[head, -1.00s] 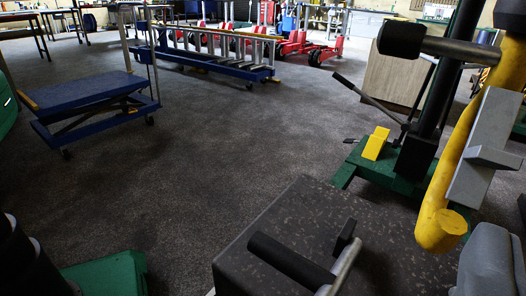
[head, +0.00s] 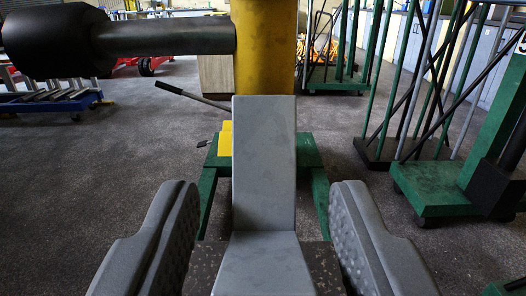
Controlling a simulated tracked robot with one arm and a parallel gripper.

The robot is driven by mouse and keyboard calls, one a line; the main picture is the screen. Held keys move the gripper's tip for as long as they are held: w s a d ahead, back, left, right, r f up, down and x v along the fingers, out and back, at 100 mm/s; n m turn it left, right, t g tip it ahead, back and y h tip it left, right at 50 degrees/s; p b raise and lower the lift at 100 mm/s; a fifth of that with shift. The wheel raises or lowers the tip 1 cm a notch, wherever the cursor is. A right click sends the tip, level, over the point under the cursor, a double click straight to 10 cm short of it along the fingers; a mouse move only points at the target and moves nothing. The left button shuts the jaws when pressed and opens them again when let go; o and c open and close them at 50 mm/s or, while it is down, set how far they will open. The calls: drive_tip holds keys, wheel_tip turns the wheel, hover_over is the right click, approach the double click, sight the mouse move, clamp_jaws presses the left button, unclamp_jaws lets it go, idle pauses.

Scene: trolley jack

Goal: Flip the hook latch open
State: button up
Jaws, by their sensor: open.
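The hook latch appears to be the grey angled piece (head: 264,160) in front of the yellow post (head: 264,45). It has an upright flat plate and a lower flat part that reaches towards me. My gripper (head: 265,195) is open, with one grey padded finger on each side of this piece. There is a gap between each finger and the plate, and nothing is held. A dark bar with a thick black cylinder (head: 55,42) sticks out to the left of the post, above the plate. The back of the grey piece is hidden.
A green base (head: 309,155) with a yellow block (head: 225,139) and a black lever (head: 193,96) stands behind the plate. Green and black frames (head: 440,185) stand at the right. A blue trolley (head: 50,101) is far left.

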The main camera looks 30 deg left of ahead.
drive_tip(key=shift+w+a, duration=0.2)
drive_tip(key=shift+w, duration=0.2)
clamp_jaws()
